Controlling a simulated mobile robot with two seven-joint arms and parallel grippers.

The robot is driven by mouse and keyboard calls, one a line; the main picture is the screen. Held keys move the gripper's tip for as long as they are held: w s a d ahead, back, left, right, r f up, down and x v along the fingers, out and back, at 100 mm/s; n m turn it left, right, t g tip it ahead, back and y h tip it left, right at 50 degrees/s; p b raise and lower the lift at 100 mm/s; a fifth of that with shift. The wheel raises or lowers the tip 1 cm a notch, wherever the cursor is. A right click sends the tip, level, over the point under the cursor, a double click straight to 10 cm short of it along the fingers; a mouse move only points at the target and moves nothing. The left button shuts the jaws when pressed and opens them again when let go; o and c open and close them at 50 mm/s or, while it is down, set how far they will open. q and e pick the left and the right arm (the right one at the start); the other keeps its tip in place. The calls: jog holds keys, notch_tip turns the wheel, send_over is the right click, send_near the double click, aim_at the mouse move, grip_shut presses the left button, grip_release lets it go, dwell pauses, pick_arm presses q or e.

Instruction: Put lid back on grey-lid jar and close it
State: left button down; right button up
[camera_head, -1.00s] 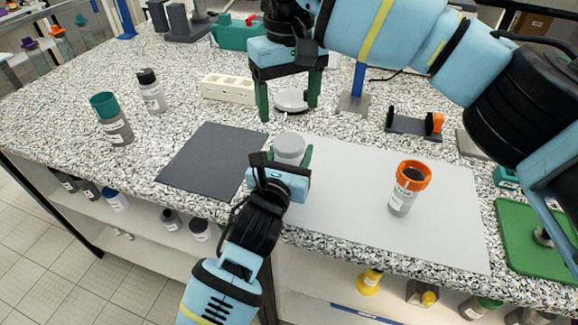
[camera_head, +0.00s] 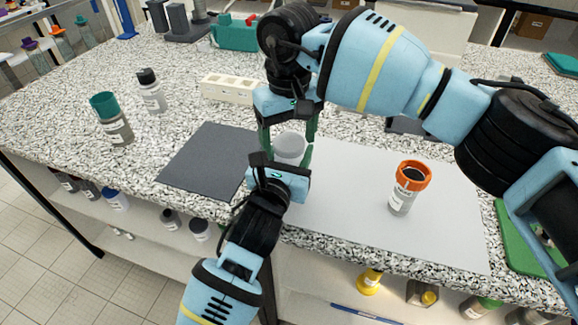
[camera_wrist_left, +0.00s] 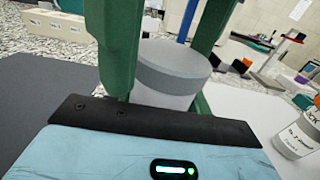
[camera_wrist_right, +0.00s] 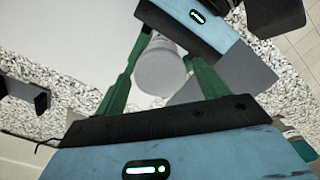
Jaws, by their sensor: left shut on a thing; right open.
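The grey-lid jar (camera_head: 289,150) stands upright at the left part of the light mat. Its grey lid (camera_wrist_left: 175,58) sits on top of the pale body (camera_wrist_left: 160,88) in the left wrist view; I cannot tell whether it is tightened. My left gripper (camera_head: 282,163) is shut on the jar body from the front. My right gripper (camera_head: 288,142) points down from above, open, its green fingers on either side of the jar's top. In the right wrist view the round lid top (camera_wrist_right: 160,72) lies between the fingers, with gaps visible.
An orange-rimmed jar (camera_head: 402,200) stands to the right on the light mat (camera_head: 350,215). A dark mat (camera_head: 205,160) lies left. A teal-lid jar (camera_head: 112,120), a black-capped bottle (camera_head: 151,92) and a cream block with holes (camera_head: 230,88) stand farther left and back.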

jog(key=c, duration=1)
jog(key=m, duration=0.3)
jog(key=shift+m, duration=0.3)
jog(key=m, duration=0.4)
jog(key=shift+m, duration=0.3)
jog(key=m, duration=0.4)
jog(key=shift+m, duration=0.4)
jog(key=m, duration=0.3)
jog(key=o, duration=1.1)
